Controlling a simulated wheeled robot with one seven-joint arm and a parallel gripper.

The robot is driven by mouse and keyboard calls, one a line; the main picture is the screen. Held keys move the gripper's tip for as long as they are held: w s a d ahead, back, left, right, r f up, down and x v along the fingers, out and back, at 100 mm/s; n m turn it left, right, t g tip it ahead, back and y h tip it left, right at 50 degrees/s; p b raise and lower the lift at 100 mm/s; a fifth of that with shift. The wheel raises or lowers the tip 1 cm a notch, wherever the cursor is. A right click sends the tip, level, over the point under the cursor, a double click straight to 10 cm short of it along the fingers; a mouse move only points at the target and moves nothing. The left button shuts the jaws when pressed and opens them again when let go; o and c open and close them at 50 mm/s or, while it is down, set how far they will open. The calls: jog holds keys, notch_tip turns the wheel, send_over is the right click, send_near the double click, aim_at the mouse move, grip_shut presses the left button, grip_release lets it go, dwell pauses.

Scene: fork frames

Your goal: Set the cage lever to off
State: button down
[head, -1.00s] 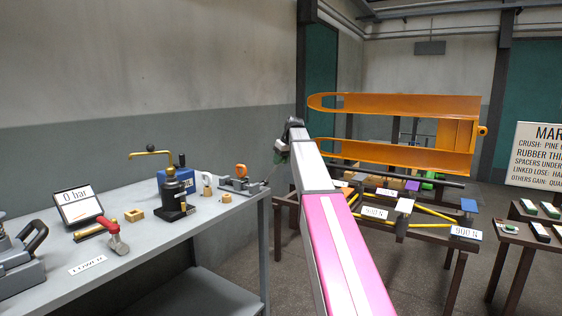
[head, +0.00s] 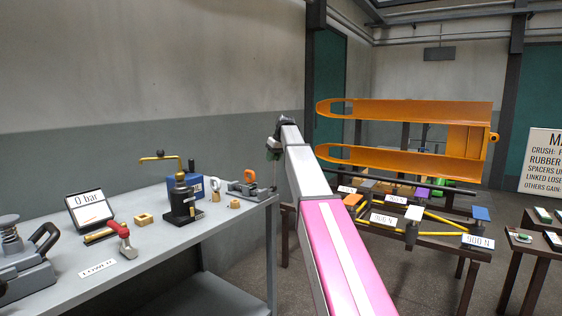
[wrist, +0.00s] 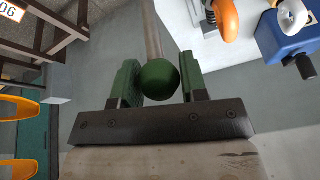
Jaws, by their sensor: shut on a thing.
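A dark green ball knob (wrist: 160,80) on a pale rod (wrist: 152,30) sits between the green fingers of my gripper (wrist: 158,84) in the wrist view. The fingers are shut on the knob. In the head view my gripper (head: 274,150) is at the far right end of the grey bench, with a thin rod under it. The rod's foot and the cage it may belong to are not clear. No off marking is readable.
Orange forks (head: 410,112) stand right of my arm.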

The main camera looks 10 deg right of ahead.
jog(key=w+a+f+g+h, duration=0.1)
jog(key=w+a+f+g, duration=0.1)
jog(key=w+a, duration=0.3)
jog(key=shift+w+a+f+h, duration=0.2)
jog(key=shift+w+a+h, duration=0.2)
jog(key=shift+a, duration=0.15)
jog(key=shift+s, duration=0.15)
jog(key=c, duration=0.7)
grip_release()
jog(key=shift+r, duration=0.1)
jog(key=r, duration=0.7)
jog(key=s+d+r, duration=0.1)
jog(key=r, duration=0.2)
jog(key=shift+r, duration=0.25)
